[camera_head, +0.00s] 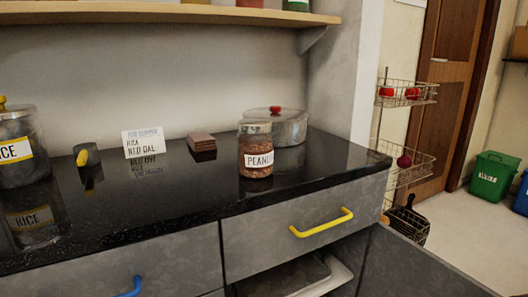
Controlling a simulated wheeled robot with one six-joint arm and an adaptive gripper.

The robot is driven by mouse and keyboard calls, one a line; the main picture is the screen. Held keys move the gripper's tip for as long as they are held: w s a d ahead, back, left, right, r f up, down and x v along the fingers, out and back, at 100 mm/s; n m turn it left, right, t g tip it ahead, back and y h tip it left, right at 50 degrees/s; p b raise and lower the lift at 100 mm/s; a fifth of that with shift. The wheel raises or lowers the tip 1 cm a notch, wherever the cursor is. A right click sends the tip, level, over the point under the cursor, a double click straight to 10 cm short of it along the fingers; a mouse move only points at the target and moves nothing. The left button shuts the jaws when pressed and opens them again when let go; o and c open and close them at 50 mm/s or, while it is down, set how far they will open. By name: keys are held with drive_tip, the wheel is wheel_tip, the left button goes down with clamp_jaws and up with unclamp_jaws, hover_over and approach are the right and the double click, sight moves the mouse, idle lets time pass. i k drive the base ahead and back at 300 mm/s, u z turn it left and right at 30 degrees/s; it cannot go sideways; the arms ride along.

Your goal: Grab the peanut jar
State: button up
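The peanut jar (255,151) stands upright on the glossy black countertop (195,182), right of centre. It is clear with a metal lid, brown peanuts inside and a white label reading PEANU, the rest turned out of view. It stands close to the counter's front edge, in front of a metal pot. Its front and lid are uncovered. My gripper is not in the frame, so its position relative to the jar does not show.
A lidded pot (290,128) with a red knob is right behind the jar. A rice jar (20,150), a card (143,142) and brown stacked pieces (201,142) are to the left. Below are a yellow-handled drawer (290,238) and an open compartment with its door (415,265) swung out.

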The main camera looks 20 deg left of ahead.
sight(255, 136)
drive_tip(key=u, duration=0.25)
drive_tip(key=k, duration=0.35)
drive_tip(key=u, duration=0.85)
drive_tip(key=i, duration=0.5)
drive_tip(key=u, duration=2.45)
drive_tip(key=k, duration=0.65)
drive_tip(key=z, duration=0.95)
